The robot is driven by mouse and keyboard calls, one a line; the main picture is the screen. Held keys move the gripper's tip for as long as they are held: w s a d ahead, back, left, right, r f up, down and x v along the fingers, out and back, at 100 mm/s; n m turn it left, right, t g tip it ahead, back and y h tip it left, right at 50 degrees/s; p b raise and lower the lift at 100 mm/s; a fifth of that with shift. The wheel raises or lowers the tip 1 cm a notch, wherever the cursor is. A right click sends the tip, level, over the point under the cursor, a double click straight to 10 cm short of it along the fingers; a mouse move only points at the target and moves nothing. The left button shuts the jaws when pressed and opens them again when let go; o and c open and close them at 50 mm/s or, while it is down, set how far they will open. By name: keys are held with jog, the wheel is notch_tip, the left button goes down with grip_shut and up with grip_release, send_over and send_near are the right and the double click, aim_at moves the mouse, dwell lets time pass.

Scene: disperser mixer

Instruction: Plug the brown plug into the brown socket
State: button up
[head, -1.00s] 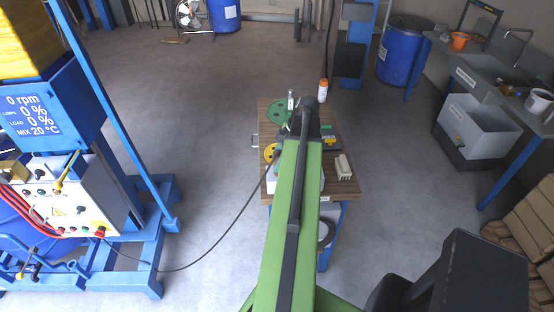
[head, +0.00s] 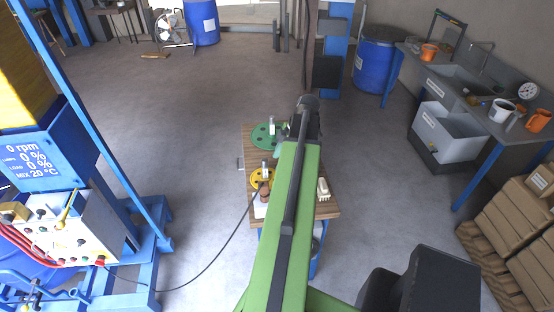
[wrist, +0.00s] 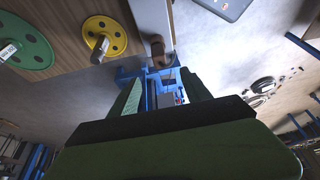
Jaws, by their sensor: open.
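The brown plug (head: 264,195) is at the left front part of the small wooden table, with a dark cable running from it down to the blue machine. In the wrist view, a brown piece that looks like the plug (wrist: 161,48) shows at the end of a pale block. My gripper (wrist: 163,88) is open, with its two green fingers apart and only the distant floor and blue frame between them. I cannot make out the brown socket.
A sink bench is at right. Floor between machine and table is clear except the cable.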

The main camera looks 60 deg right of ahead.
aim_at(263, 183)
dwell(0.3)
jog(key=shift+c, duration=0.9)
jog(key=shift+s+d+f+m+g+h, duration=0.2)
jog(key=shift+s+f+g+h, duration=0.15)
jog(key=shift+s+f+g, duration=0.15)
jog(key=shift+s+d+f+m+g+h, duration=0.1)
jog(key=shift+s+d+f+g+h, duration=0.05)
jog(key=shift+s+f+g+h, duration=0.25)
jog(key=c, duration=0.5)
jog(key=shift+w+a+f+g+h+b, duration=0.35)
jog(key=shift+w+a+f+g+b, duration=0.1)
jog(key=shift+w+f+g+b, duration=0.15)
jog(key=shift+c, duration=1)
jog(key=w+a, duration=0.1)
jog(key=w, duration=0.1)
jog(key=w+a+n, duration=0.1)
jog(key=w, duration=0.1)
jog(key=w+a+n, duration=0.1)
jog(key=shift+w+a+f+g+h+b, duration=0.15)
jog(key=shift+w+f+g+h+b, duration=0.15)
jog(key=shift+w+f+g, duration=0.1)
grip_shut()
notch_tip(263, 183, down, 6)
jog(key=b, duration=0.6)
